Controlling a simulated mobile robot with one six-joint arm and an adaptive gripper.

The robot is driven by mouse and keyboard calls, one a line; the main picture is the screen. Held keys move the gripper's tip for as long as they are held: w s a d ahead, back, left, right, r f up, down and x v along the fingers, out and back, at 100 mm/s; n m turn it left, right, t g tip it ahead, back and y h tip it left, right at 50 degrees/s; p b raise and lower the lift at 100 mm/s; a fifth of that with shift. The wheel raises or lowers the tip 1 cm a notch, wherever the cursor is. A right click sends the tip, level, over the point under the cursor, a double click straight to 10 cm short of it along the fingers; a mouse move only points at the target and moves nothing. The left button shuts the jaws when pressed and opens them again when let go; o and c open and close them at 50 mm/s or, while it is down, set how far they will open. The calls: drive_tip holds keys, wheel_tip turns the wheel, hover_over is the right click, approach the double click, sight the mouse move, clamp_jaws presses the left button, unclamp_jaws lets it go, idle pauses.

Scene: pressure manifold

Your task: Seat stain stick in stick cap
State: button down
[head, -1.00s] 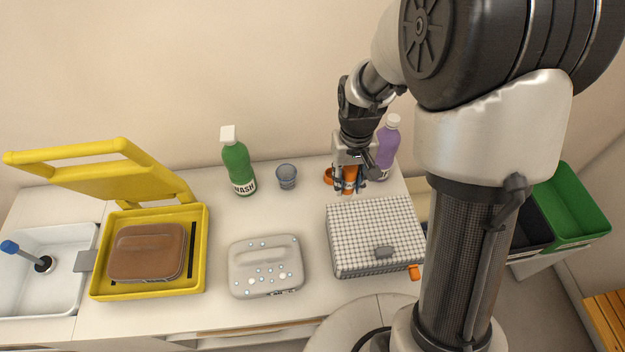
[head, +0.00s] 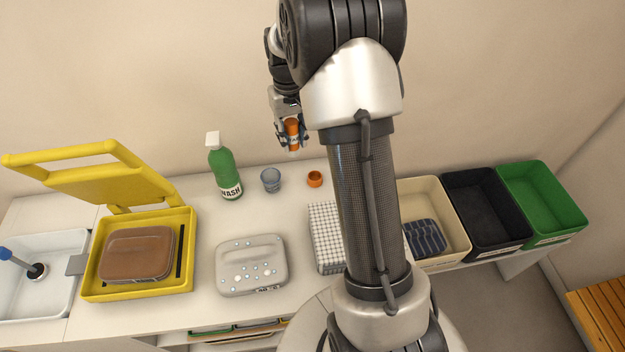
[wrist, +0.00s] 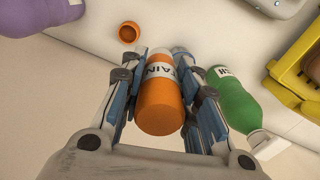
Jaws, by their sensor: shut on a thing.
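The stain stick (head: 292,134) is an orange cylinder with a white lettered label. My gripper (head: 291,142) is shut on it and holds it in the air above the back of the counter, left of the stick cap in the head view. In the wrist view the stick (wrist: 160,100) lies between the two finger pads of my gripper (wrist: 166,85). The stick cap (head: 315,179) is a small orange open cup on the counter, apart from the stick. The cap also shows in the wrist view (wrist: 129,33), beyond the stick and to the left.
A blue-grey cup (head: 271,181) and a green wash bottle (head: 224,170) stand left of the cap. A purple bottle (wrist: 42,14) shows in the wrist view. A grid-patterned case (head: 325,240), a grey case (head: 251,268) and an open yellow press (head: 185,245) are nearer the front.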

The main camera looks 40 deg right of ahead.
drive_tip(key=d+r, duration=0.2)
drive_tip(key=d, duration=0.5)
drive_tip(key=shift+m, duration=0.4)
drive_tip(key=f+b, duration=0.1)
drive_tip(key=f, duration=0.5)
drive_tip(key=f+b, duration=0.2)
drive_tip(key=f, duration=0.5)
drive_tip(key=f+b, duration=0.1)
drive_tip(key=f, duration=0.6)
drive_tip(key=shift+w+d+b, duration=0.15)
drive_tip(key=shift+d+b, duration=0.1)
drive_tip(key=shift+b, duration=0.05)
drive_tip(key=shift+f, duration=0.15)
drive_tip(key=c, duration=1.2)
unclamp_jaws()
